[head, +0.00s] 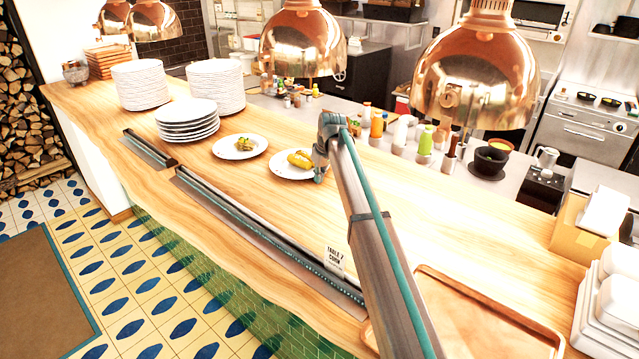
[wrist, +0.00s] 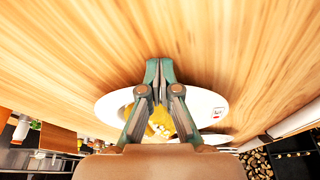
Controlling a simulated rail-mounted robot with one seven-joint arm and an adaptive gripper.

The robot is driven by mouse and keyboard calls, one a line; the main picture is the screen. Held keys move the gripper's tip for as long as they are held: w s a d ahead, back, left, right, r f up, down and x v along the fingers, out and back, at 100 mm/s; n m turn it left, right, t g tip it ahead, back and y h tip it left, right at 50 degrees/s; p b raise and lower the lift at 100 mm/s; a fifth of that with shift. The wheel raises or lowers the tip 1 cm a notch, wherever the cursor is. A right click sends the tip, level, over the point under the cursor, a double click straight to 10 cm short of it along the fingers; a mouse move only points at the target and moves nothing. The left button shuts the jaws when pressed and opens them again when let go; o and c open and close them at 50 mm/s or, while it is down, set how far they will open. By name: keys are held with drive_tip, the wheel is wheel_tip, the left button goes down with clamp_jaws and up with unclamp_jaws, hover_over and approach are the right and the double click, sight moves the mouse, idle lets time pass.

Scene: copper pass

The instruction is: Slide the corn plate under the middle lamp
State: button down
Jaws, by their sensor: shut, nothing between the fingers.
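The corn plate (head: 283,171) is a white round plate with yellow corn (head: 300,159) on it, lying on the wooden counter. In the wrist view the plate (wrist: 205,105) lies behind my fingers, with the corn (wrist: 160,122) partly hidden by them. My gripper (head: 318,176) is shut and empty, pointing down at the plate's right edge. In the wrist view its fingertips (wrist: 159,72) are together by the rim; I cannot tell whether they touch it. A copper dome lamp (head: 303,45) hangs above and behind the plate, between a right lamp (head: 477,75) and farther left lamps (head: 152,20).
Another white plate with food (head: 240,148) sits just left of the corn plate. Plate stacks (head: 187,120) stand farther left. A metal rail (head: 260,236) with a table card (head: 335,262) runs along the front. Bottles (head: 377,124) stand behind.

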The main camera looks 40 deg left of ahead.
drive_tip(key=shift+w+r, duration=0.1)
drive_tip(key=shift+r, duration=0.1)
drive_tip(key=shift+d, duration=0.1)
drive_tip(key=shift+d, duration=0.15)
